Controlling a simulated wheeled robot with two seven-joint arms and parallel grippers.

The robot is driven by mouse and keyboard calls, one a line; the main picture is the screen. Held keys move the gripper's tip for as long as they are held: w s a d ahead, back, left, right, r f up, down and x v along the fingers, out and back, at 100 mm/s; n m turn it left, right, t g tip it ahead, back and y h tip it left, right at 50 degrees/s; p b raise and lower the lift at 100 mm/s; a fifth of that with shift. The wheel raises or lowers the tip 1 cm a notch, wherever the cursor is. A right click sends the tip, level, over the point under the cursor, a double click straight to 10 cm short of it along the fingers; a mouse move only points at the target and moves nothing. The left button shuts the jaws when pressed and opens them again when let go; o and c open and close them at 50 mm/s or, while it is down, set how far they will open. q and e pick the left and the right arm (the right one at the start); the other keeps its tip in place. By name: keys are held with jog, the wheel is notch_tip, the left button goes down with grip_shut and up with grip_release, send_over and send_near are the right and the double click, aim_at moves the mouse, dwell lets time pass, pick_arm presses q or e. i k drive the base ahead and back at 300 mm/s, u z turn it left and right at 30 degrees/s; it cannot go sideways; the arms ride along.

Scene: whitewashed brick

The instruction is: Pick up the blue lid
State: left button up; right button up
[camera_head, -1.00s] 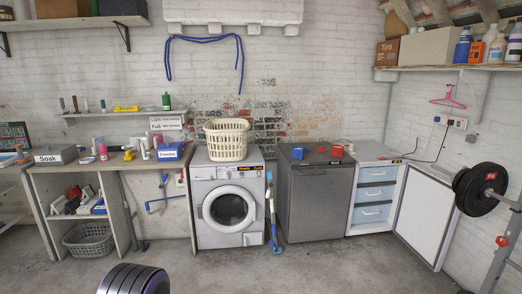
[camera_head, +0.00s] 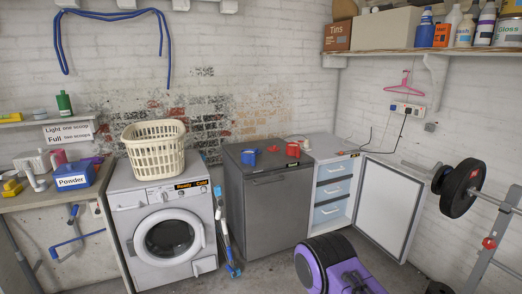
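A small blue item (camera_head: 248,157) lies on top of the grey under-counter fridge (camera_head: 265,205), left of a red one (camera_head: 292,149). It is too small to tell whether the blue item is a lid. A blue box labelled Powder (camera_head: 73,177) stands on the bench at the left, with a blue top. No gripper fingers show in the head view, and nothing is seen held.
A washing machine (camera_head: 163,235) with a cream laundry basket (camera_head: 155,150) on it stands left of the fridge. A white drawer unit (camera_head: 333,190) with an open door (camera_head: 388,205) stands right of it. A barbell (camera_head: 462,190) is at the far right.

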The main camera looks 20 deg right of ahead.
aim_at(248, 156)
jog(key=z, duration=0.4)
jog(key=i, duration=1.45)
jog(key=z, duration=0.6)
